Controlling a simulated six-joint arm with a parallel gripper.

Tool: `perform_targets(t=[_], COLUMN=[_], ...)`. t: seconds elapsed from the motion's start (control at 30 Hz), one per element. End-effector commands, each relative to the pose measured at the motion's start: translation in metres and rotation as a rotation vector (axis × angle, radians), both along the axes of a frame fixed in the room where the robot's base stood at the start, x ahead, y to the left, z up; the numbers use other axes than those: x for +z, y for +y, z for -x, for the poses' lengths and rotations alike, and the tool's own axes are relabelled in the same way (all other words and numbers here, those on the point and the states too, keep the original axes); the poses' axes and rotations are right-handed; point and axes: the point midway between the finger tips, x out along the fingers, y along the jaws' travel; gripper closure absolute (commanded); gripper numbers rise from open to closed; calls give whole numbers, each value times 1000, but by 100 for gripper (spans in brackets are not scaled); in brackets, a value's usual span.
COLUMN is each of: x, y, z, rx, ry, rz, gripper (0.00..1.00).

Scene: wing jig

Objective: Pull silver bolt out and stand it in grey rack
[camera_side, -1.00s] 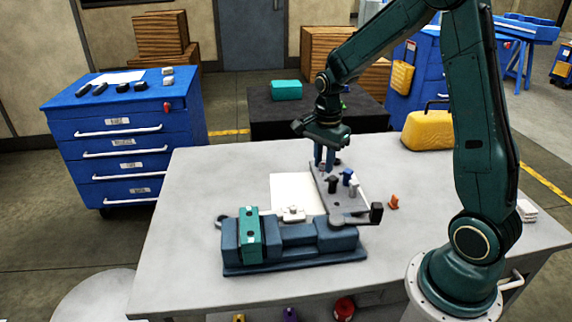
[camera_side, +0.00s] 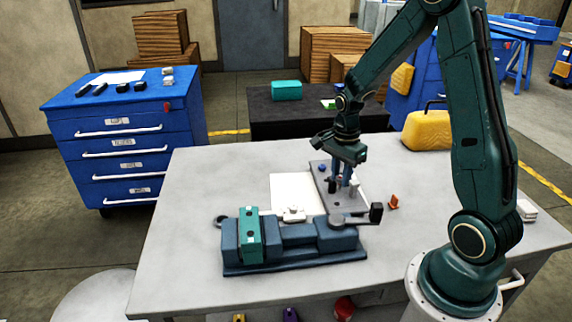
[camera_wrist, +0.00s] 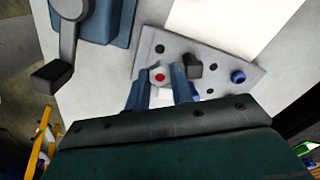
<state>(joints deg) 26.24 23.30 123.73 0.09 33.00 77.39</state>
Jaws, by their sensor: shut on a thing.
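The silver bolt (camera_side: 353,189) stands at the grey plate with holes (camera_side: 345,204). In the wrist view its light hexagonal head (camera_wrist: 160,75) has a red dot and sits between my fingertips. My gripper (camera_side: 345,184) points down over the plate and is shut on this bolt. I cannot tell whether the bolt is still seated or slightly raised. A black bolt (camera_wrist: 193,67) stands close beside my fingers, and a blue one (camera_wrist: 238,76) stands farther back on the plate. I cannot tell whether this plate is the grey rack; no other grey rack is clear.
A blue vise (camera_side: 290,256) with a teal block (camera_side: 249,236) stands in front of the plate. Its black-ended lever (camera_side: 376,212) reaches close to the plate's near end.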

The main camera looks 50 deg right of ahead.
Motion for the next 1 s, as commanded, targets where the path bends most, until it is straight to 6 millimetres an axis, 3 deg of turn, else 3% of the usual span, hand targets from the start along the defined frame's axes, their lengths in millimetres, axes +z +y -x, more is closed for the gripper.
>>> perform_targets(t=[0.5,1.0], x=[-40,-48], y=[0,0], z=[0,0], rx=[0,0], ry=[1,-1], rz=[0,0], gripper=[99,99])
